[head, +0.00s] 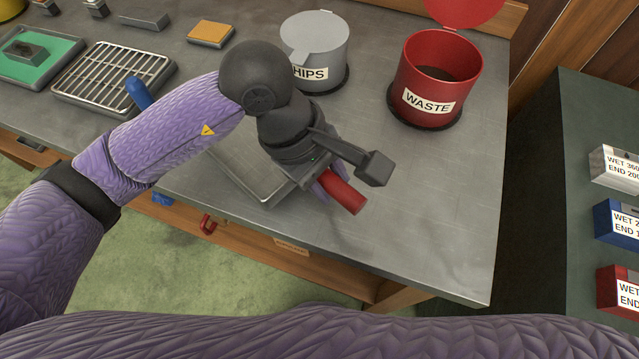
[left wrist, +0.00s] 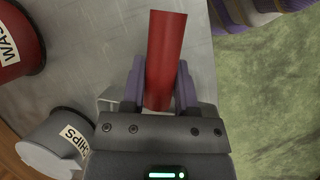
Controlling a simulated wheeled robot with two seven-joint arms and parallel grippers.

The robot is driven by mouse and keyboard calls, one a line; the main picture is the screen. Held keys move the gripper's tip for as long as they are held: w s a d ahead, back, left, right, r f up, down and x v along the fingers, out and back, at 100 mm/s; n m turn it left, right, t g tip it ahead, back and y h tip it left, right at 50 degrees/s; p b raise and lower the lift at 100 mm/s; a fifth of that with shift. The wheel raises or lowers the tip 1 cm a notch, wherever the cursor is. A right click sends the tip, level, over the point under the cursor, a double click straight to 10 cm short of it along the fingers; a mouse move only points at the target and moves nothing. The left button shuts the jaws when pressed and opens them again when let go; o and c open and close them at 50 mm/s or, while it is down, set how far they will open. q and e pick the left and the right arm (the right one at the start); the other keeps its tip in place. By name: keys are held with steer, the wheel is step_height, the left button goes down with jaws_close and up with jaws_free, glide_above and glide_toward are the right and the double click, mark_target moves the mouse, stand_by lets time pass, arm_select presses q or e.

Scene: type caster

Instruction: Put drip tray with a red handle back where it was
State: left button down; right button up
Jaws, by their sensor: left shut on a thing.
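The drip tray (head: 232,168) is a flat, shallow grey metal tray on the workbench, partly hidden behind my left arm and gripper. Its red handle (head: 346,196) sticks out toward the lower right. My left gripper (head: 325,184) is shut on this red handle, with the purple fingers on both sides of it. In the left wrist view the red handle (left wrist: 166,50) lies between the fingers, and only a small pale part of the tray shows behind them. I cannot tell whether the tray touches the bench. My right gripper is not in view.
A wire rack tray (head: 112,78) with a blue handle lies at left. The bench's right front is clear. A red hook (head: 207,225) hangs below the front edge.

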arm_select(q)
step_height(320, 180, down, 4)
steer(key=shift+f+b, duration=0.1)
steer(key=shift+b, duration=0.4)
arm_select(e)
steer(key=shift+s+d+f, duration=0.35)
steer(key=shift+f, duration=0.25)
arm_select(q)
steer(key=shift+c, duration=1.8)
jaws_free()
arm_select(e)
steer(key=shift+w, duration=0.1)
arm_select(q)
steer(key=p+v, duration=0.2)
steer(key=v, duration=1)
steer(key=shift+p, duration=0.35)
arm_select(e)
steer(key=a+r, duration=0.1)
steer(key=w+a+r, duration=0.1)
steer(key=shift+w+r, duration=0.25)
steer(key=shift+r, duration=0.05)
